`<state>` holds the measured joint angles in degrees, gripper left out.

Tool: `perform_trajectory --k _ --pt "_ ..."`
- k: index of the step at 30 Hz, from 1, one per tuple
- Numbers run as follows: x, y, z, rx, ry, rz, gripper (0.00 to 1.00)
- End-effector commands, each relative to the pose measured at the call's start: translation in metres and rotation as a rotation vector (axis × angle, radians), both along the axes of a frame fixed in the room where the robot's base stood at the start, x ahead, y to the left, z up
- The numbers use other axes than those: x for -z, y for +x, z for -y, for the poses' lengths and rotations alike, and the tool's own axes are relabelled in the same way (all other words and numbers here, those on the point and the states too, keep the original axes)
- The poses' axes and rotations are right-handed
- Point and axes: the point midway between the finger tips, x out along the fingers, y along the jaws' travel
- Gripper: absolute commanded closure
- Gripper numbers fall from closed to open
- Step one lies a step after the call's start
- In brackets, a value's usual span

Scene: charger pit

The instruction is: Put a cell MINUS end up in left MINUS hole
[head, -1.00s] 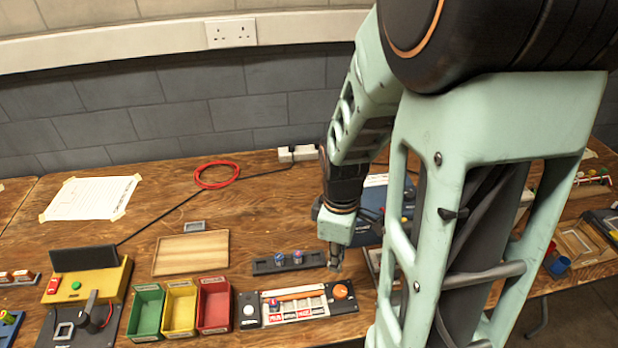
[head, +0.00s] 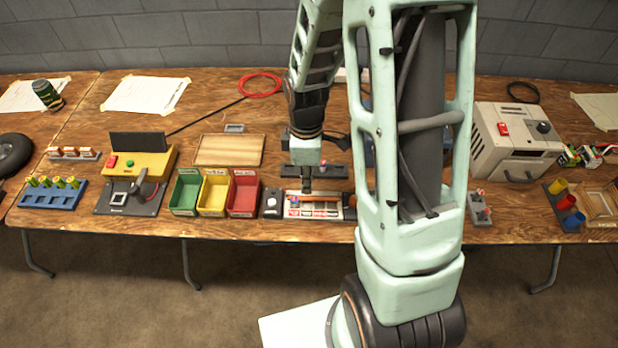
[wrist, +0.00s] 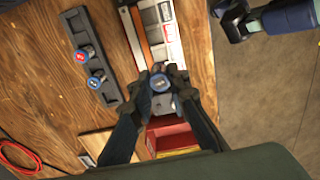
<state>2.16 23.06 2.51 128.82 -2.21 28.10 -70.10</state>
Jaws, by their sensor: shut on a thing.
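My gripper (head: 307,188) points down over the charger (head: 330,211), as the head view shows. In the wrist view the gripper (wrist: 160,84) is shut on a cell (wrist: 160,82) whose blue end faces the camera. The mark on that end is too small to read. The charger (wrist: 143,35), with red and white labels, extends up from the held cell in the wrist view. The cell's lower end and the hole beneath it are hidden. A dark rack (wrist: 76,30) holds a red-ended cell (wrist: 81,57) and a blue-ended cell (wrist: 94,83).
Green (head: 186,190), yellow (head: 214,192) and red (head: 244,193) bins stand left of the charger. A wooden tray (head: 228,150) lies behind them. My arm hides part of the table to the right.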

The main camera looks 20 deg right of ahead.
Motion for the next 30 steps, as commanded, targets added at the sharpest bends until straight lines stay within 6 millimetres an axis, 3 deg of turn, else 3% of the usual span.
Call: perform_trajectory --k 30 --pt "0.062 -0.001 0.000 0.002 -0.001 -0.001 1.00"
